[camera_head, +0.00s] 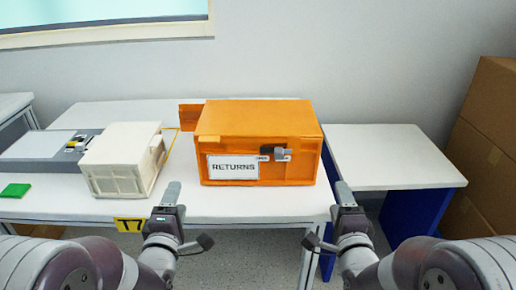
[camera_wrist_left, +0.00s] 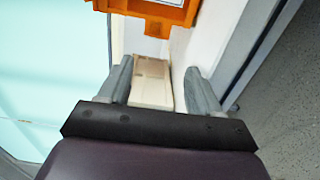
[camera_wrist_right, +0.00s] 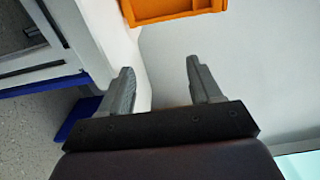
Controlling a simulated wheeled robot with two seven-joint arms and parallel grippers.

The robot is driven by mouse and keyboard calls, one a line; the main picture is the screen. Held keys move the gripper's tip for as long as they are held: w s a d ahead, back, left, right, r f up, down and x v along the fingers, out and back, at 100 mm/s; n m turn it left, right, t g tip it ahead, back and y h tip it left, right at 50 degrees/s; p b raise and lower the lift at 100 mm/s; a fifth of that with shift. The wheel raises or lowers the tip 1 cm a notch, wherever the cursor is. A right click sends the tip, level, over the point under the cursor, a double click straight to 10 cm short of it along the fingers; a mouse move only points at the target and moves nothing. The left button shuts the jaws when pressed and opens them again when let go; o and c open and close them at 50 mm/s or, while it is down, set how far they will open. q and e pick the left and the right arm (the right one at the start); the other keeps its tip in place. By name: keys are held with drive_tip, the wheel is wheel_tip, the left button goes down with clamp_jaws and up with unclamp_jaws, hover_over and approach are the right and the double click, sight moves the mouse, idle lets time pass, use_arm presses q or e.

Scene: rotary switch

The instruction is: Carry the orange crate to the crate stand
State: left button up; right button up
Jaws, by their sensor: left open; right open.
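The orange crate (camera_head: 258,118) stands on the white table, with a white RETURNS label and a grey knob (camera_head: 282,152) on its front. It also shows at the top edge of the left wrist view (camera_wrist_left: 160,12) and of the right wrist view (camera_wrist_right: 170,8). A white-topped stand with blue sides (camera_head: 385,160) is right of the table; it looks like the crate stand. My left gripper (camera_head: 170,195) is open and empty, in front of the crate's left side. My right gripper (camera_head: 344,195) is open and empty, in front of its right side. Neither touches the crate.
A cream crate (camera_head: 122,160) stands left of the orange one. A grey tray (camera_head: 45,150) and a green block (camera_head: 15,190) lie further left. An orange panel (camera_head: 190,117) shows behind the orange crate. Cardboard boxes (camera_head: 490,120) are stacked at the right. The stand's top is clear.

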use_arm(q)
drive_tip(key=w, duration=1.1)
drive_tip(key=shift+w, duration=0.25)
use_arm(e)
drive_tip(key=w, duration=1.1)
drive_tip(key=shift+w, duration=0.25)
use_arm(q)
drive_tip(key=shift+w+d, duration=0.15)
drive_tip(key=shift+w, duration=0.2)
use_arm(e)
drive_tip(key=shift+w+a, duration=0.15)
drive_tip(key=shift+w, duration=0.2)
use_arm(q)
drive_tip(key=shift+s+d, duration=0.1)
drive_tip(key=shift+d, duration=0.5)
use_arm(e)
drive_tip(key=shift+s+a, duration=0.1)
drive_tip(key=shift+a, duration=0.5)
use_arm(q)
drive_tip(key=shift+d, duration=0.1)
drive_tip(key=shift+d, duration=0.2)
use_arm(e)
drive_tip(key=shift+a, duration=0.3)
